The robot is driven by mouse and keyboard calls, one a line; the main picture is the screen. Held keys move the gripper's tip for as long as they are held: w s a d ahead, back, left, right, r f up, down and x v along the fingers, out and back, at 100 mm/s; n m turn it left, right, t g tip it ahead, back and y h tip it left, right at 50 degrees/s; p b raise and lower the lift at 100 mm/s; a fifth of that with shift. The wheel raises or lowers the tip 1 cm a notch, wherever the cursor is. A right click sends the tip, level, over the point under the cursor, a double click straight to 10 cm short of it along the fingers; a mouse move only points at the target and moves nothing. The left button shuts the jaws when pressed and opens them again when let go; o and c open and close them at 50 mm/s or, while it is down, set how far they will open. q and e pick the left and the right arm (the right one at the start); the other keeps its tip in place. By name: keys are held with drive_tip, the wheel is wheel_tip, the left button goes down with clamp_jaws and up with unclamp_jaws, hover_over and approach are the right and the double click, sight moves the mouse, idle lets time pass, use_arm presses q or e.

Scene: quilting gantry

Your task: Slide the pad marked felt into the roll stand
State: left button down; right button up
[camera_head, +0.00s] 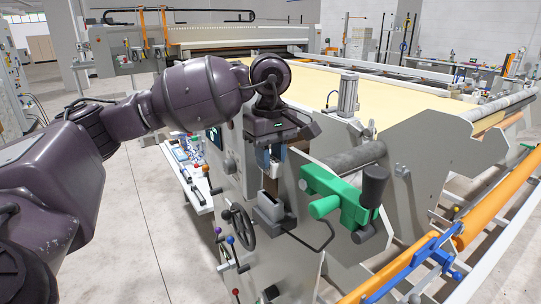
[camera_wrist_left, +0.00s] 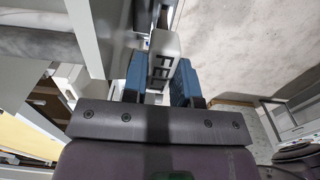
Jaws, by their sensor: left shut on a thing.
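My left gripper (camera_head: 270,160) hangs jaws-down beside the grey side frame of the machine. Its blue fingers, seen in the left wrist view (camera_wrist_left: 162,78), are shut on a light pad with dark FELT lettering (camera_wrist_left: 163,45). In the head view, only a small part of the pad (camera_head: 273,169) shows below the fingers. A small grey box-like holder (camera_head: 268,208) on the machine's side is just below the gripper; whether the pad touches it I cannot tell. I cannot tell for sure which part is the roll stand. My right gripper is out of view.
A green clamp with dark knobs (camera_head: 335,195) juts out right of the gripper. A handwheel (camera_head: 240,228) and bent rod are below left. A narrow shelf with tools (camera_head: 188,180) lies to the left. The floor (camera_head: 130,225) at left is clear.

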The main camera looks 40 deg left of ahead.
use_arm(q)
drive_tip(key=shift+f, duration=0.3)
drive_tip(key=shift+f+b, duration=0.5)
drive_tip(key=shift+f, duration=0.15)
drive_tip(key=shift+f+b, duration=0.35)
drive_tip(key=shift+f, duration=0.25)
drive_tip(key=shift+f, duration=0.15)
